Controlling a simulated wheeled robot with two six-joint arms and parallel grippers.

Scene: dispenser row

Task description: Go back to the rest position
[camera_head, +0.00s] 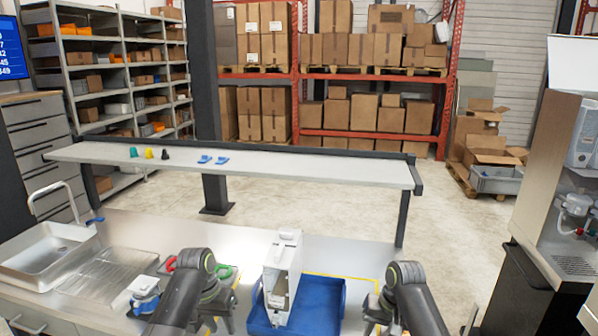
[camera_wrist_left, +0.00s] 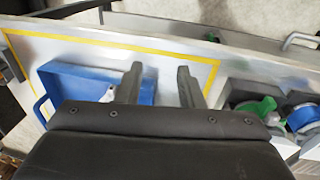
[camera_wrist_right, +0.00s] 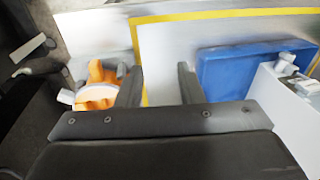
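My left gripper (camera_wrist_left: 158,88) is open in the left wrist view, its two dark fingers apart with nothing seen between them. It is above the worktop, between the blue tray (camera_wrist_left: 75,85) and a green-topped item (camera_wrist_left: 258,108). My right gripper (camera_wrist_right: 160,88) is open and empty in the right wrist view, between an orange-and-white item (camera_wrist_right: 98,88) and the blue tray (camera_wrist_right: 240,75). In the head view both arms reach down at the front of the worktop, and they hide much of their grippers.
A white dispenser (camera_head: 284,265) stands in the blue tray (camera_head: 330,305) between my arms. A sink (camera_head: 45,250) is at the left. A raised shelf (camera_head: 300,165) with small coloured parts runs behind the worktop. A machine (camera_head: 565,190) stands at the right.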

